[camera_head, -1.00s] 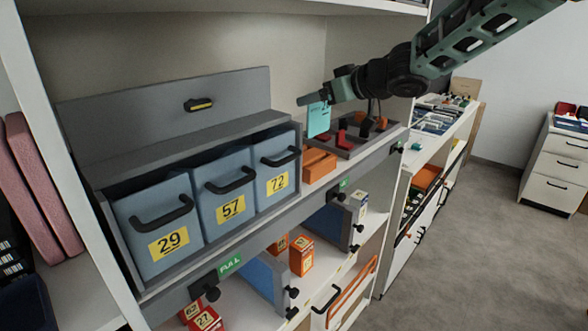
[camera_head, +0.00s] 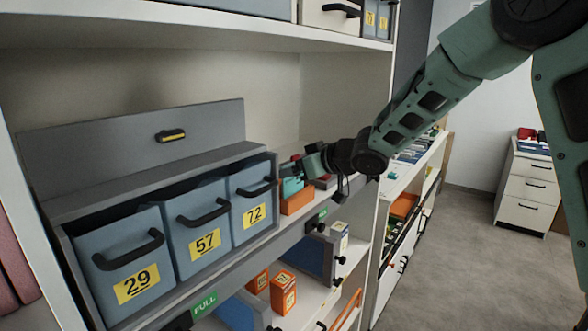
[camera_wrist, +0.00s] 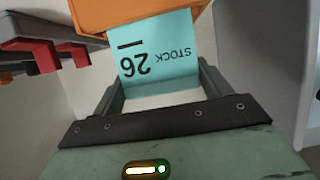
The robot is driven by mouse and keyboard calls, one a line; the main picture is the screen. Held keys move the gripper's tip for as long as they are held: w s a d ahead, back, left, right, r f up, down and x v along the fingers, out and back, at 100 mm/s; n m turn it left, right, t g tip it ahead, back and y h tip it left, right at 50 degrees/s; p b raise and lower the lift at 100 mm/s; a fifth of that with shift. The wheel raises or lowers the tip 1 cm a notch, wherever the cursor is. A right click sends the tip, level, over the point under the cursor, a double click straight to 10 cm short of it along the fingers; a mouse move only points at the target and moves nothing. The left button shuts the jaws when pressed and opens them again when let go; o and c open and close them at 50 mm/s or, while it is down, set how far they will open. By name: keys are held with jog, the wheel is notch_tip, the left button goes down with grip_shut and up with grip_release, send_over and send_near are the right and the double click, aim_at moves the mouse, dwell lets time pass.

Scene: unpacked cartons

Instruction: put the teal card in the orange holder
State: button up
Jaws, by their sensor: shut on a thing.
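The teal card (camera_wrist: 158,62) is marked "STOCK 26" and appears upside down in the wrist view. My gripper (camera_wrist: 160,88) is shut on its near end, with a finger at either side. The card also shows in the head view (camera_head: 291,187), small and partly hidden by my gripper (camera_head: 305,166). The orange holder (camera_head: 297,203) sits on the shelf just right of the blue bins. It fills the top of the wrist view (camera_wrist: 135,14). The card's far end meets the holder's edge there. I cannot tell whether the card is inside the holder or only against it.
Blue bins 29, 57 and 72 (camera_head: 205,220) stand left of the holder. A grey tray with red parts (camera_wrist: 45,35) is beside the holder. A grey upright surface (camera_wrist: 265,60) is close on the right in the wrist view. Orange boxes (camera_head: 283,292) stand below.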

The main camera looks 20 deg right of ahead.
jog(key=shift+f, duration=0.1)
jog(key=o, duration=1)
